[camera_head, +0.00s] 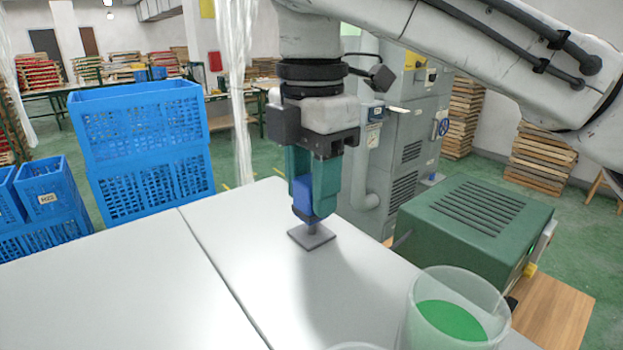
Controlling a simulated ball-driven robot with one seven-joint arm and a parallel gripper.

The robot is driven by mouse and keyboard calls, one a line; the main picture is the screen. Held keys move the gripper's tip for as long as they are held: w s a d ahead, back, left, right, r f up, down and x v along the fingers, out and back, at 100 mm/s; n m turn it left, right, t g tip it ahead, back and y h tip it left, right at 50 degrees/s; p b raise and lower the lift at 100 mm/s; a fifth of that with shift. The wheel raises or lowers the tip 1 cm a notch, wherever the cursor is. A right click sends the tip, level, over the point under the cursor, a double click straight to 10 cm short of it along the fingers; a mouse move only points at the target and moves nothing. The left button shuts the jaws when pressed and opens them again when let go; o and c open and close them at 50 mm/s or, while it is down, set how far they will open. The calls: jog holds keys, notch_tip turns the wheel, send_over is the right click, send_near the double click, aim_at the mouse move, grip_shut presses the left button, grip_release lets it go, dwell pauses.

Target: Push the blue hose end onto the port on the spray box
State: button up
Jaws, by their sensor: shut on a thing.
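My gripper (312,203) points straight down over the white table, its teal fingers shut on the blue hose end (302,197). The blue piece shows at the left side of the fingers; the rest is hidden by them. Just below the fingertips is a small grey square stand (312,237) with a short post, on the table. I cannot tell whether the hose end still touches the post. A green box with a slotted lid, apparently the spray box (474,228), stands to the right, apart from my gripper. A yellow fitting (530,270) shows on its right side; I cannot make out the port.
A clear cup (455,310) with green liquid stands at the front right, near the box; another rim shows beside it. The white table (110,285) is bare on the left. Blue crates (140,140) are stacked behind it. A grey cabinet (405,140) stands behind my gripper.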

jog(key=shift+f, duration=1.15)
dwell(1.0)
jog(key=o, duration=1.6)
jog(key=shift+c, duration=0.2)
jog(key=shift+r+p, duration=3.05)
jog(key=shift+p, duration=0.7)
